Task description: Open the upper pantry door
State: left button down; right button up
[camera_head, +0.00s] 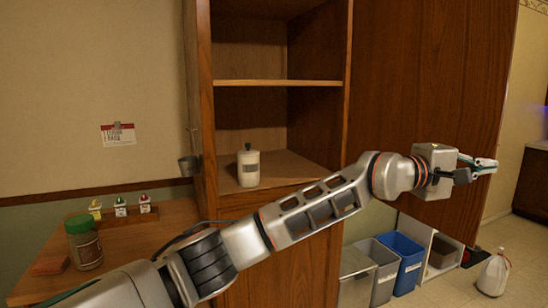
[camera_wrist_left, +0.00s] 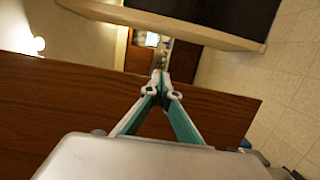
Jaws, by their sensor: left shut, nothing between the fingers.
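The upper pantry door (camera_head: 425,70) is a tall brown wood panel. It stands swung open to the right of the pantry cabinet (camera_head: 202,110), whose shelves are exposed. My left arm crosses the head view from the lower left. My left gripper (camera_head: 484,163) is shut and empty, in front of the door near its free right edge. I cannot tell whether it touches the door. In the left wrist view the shut fingertips (camera_wrist_left: 160,78) meet near the top edge of a brown wood panel (camera_wrist_left: 60,100), likely the door. My right gripper is not in view.
A white canister (camera_head: 248,168) stands on the cabinet's lower shelf. A side counter holds a jar (camera_head: 84,243) and several small bottles. Bins, including a blue one (camera_head: 402,262), and a white bag (camera_head: 494,273) stand on the floor below the door.

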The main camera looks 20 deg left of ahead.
pick_arm(q)
jog(key=shift+n+t+y, duration=0.5)
jog(key=shift+n+t, duration=0.1)
jog(key=shift+t, duration=0.2)
jog(key=shift+x, duration=2.2)
jog(key=shift+w+r, duration=0.1)
jog(key=shift+w, duration=0.05)
jog(key=shift+a, duration=0.1)
